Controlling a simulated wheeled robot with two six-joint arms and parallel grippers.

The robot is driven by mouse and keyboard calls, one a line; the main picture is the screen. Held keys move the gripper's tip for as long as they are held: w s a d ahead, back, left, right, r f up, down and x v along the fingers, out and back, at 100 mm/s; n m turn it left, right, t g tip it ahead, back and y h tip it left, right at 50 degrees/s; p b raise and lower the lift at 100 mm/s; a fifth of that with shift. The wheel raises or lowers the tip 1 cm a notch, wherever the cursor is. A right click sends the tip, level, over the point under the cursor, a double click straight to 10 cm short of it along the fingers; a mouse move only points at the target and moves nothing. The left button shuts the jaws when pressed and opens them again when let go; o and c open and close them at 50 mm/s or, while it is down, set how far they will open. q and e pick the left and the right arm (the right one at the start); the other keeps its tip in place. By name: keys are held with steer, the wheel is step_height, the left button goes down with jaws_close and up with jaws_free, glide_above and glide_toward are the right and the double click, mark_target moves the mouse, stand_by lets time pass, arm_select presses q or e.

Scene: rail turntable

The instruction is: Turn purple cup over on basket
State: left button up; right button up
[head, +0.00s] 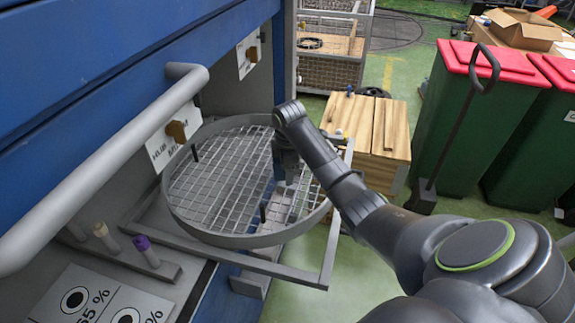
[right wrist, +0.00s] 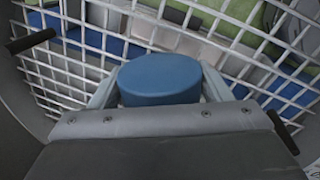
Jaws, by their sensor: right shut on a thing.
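The basket (head: 250,240) is a wide round wire-mesh tray with a grey rim, held on a grey frame in the head view. Its mesh (right wrist: 130,32) fills the background of the right wrist view. My right gripper (head: 288,178) reaches in from the right and points down over the right part of the basket. In the right wrist view it is shut on a blue, round, cup-like piece (right wrist: 160,78) with a smooth flat face. The piece looks blue, not purple. Whether it touches the mesh, I cannot tell. My left gripper is out of view.
A thick grey handrail (head: 110,165) runs along the blue machine on the left. Dark upright pegs (head: 194,153) stand at the basket. A console with a purple-topped knob (head: 145,250) lies below left. A wooden crate (head: 375,125) and green bins (head: 475,125) stand beyond.

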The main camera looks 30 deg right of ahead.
steer(key=shift+f, duration=0.35)
steer(key=o, duration=1.2)
steer(key=shift+o, duration=0.2)
steer(key=r, duration=0.5)
steer(key=s+r, duration=0.1)
steer(key=r, duration=0.2)
steer(key=shift+s+a+r, duration=0.1)
steer(key=shift+a+r, duration=0.1)
steer(key=shift+a, duration=0.1)
step_height(320, 180, up, 9)
steer(key=s+p, duration=0.1)
steer(key=p, duration=0.8)
steer(key=shift+s+a+f+p, duration=0.15)
steer(key=shift+s+a+p, duration=0.1)
steer(key=shift+a+p, duration=0.15)
